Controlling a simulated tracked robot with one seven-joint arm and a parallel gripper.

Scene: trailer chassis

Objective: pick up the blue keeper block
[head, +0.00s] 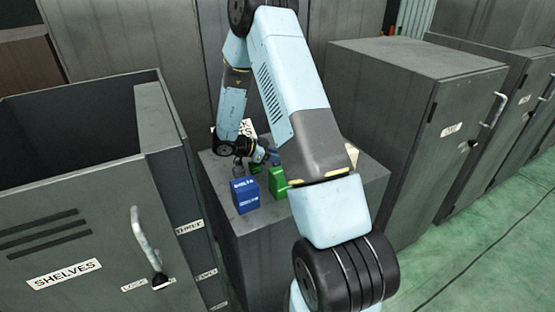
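A dark blue block (245,197) with white lettering, not clearly legible, stands upright at the near left edge of the grey pedestal top (368,181). A smaller, lighter blue piece (274,156) shows farther back, close beside my gripper and partly hidden by my arm. I cannot tell which of the two is the keeper block. My gripper (257,158) hangs low over the pedestal top, behind the dark blue block and apart from it. Its fingers are too small and dark to show whether they are open or hold anything.
A green block (278,184) stands just right of the dark blue block. A grey open-topped cabinet (70,215) marked SHELVES is on the left. Grey cabinets (415,130) line the right. Green floor (480,240) is clear at right.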

